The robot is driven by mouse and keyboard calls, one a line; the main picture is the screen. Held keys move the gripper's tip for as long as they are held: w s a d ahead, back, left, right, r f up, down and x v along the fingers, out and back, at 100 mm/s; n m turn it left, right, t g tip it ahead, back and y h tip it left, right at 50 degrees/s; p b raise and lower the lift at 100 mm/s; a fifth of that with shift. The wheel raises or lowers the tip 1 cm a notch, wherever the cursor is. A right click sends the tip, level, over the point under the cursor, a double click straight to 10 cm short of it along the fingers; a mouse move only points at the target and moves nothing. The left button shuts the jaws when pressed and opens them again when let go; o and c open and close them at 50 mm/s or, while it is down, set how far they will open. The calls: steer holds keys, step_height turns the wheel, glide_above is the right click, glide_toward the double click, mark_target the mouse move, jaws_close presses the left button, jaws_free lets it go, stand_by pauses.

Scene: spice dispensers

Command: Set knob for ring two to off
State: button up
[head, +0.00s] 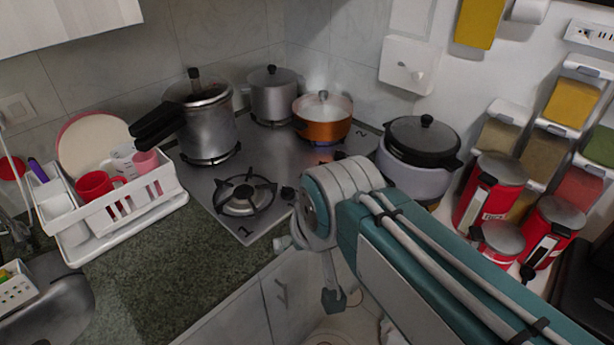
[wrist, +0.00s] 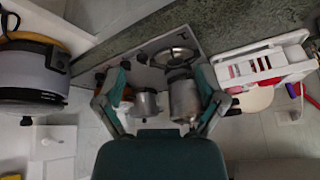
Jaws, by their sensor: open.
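The steel stove (head: 232,178) has a "1" printed at its front left corner and a "2" at its right side. A black knob (head: 287,193) sits on its front edge beside the empty ring. A second dark knob (head: 339,155) lies nearer the "2"; its setting is too small to read. An orange pot (head: 322,128) stands near the "2", with steam above it and a bluish glow under it. My gripper (wrist: 163,100) is open and empty in the wrist view, its fingers spread above the stove area and apart from the knobs. My arm hides part of the stove front in the head view.
A pressure cooker (head: 208,120) and a steel pot (head: 272,95) stand at the back. A rice cooker (head: 420,155) stands right of the stove. A white dish rack (head: 130,210) is at left; red canisters (head: 490,190) are at right.

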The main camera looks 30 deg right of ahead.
steer(key=w+d+r+m+g, duration=0.1)
steer(key=w+d+r+m, duration=0.15)
steer(key=w+m, duration=0.6)
steer(key=m+g+y, duration=0.1)
steer(key=m+y, duration=0.3)
steer(key=m, duration=1.2)
glide_toward(307, 175)
steer(key=shift+g+h, duration=0.3)
steer(key=x, duration=1)
steer(key=shift+w+a, duration=0.2)
steer(key=shift+w, duration=0.1)
steer(key=c, duration=1.1)
